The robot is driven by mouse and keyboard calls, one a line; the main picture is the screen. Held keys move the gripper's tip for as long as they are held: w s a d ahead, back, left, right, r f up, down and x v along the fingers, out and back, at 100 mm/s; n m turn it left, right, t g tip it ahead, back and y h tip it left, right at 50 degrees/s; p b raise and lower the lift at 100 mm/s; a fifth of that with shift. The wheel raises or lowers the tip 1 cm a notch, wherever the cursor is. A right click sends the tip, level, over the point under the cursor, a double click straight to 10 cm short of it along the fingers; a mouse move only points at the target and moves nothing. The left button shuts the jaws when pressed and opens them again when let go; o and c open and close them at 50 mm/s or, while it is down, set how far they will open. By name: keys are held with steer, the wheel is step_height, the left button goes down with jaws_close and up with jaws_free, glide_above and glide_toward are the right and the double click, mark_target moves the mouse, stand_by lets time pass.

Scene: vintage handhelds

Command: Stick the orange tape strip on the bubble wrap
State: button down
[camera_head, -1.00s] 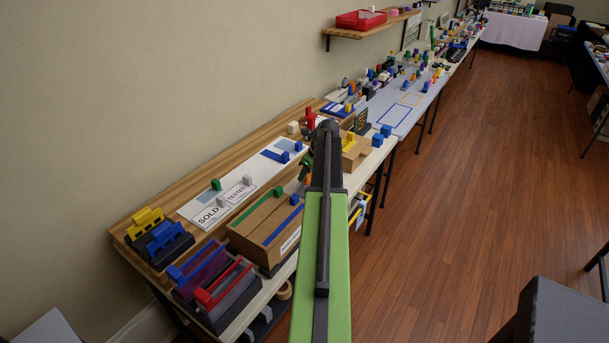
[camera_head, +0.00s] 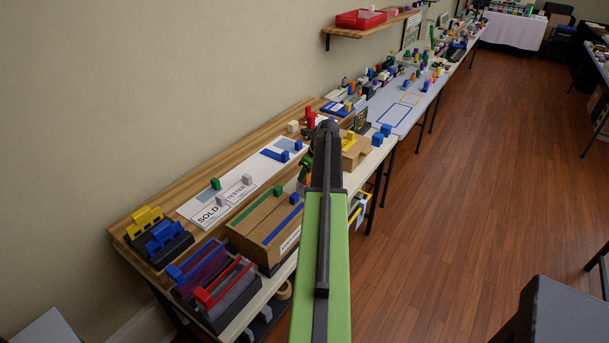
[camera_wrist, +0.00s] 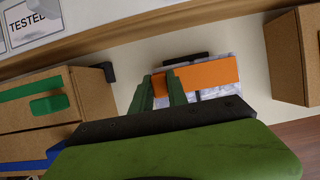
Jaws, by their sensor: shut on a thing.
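The orange tape strip (camera_wrist: 208,74) lies across the top of the bubble wrap (camera_wrist: 221,91) in the wrist view, slightly tilted. The bubble wrap is a pale, greyish bundle with dark bands, on the light tabletop. My gripper (camera_wrist: 161,80) has its two green fingers shut on the left end of the orange strip. The strip appears to rest on or just above the wrap; I cannot tell whether it touches. In the head view my arm hides the strip and the wrap.
A cardboard box with green and blue strips (camera_head: 262,222) stands to the left. Another cardboard box (camera_wrist: 291,58) stands close on the right. A wooden ledge with a printed SOLD and TESTED board (camera_head: 236,197) runs behind. Light tabletop (camera_wrist: 130,62) shows between the boxes.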

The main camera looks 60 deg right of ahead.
steer(key=shift+f+b, duration=0.35)
steer(key=shift+b, duration=0.05)
stand_by(1.1)
steer(key=c, duration=1.2)
jaws_free()
step_height(320, 180, up, 6)
steer(key=p, duration=0.6)
steer(key=shift+r, duration=0.1)
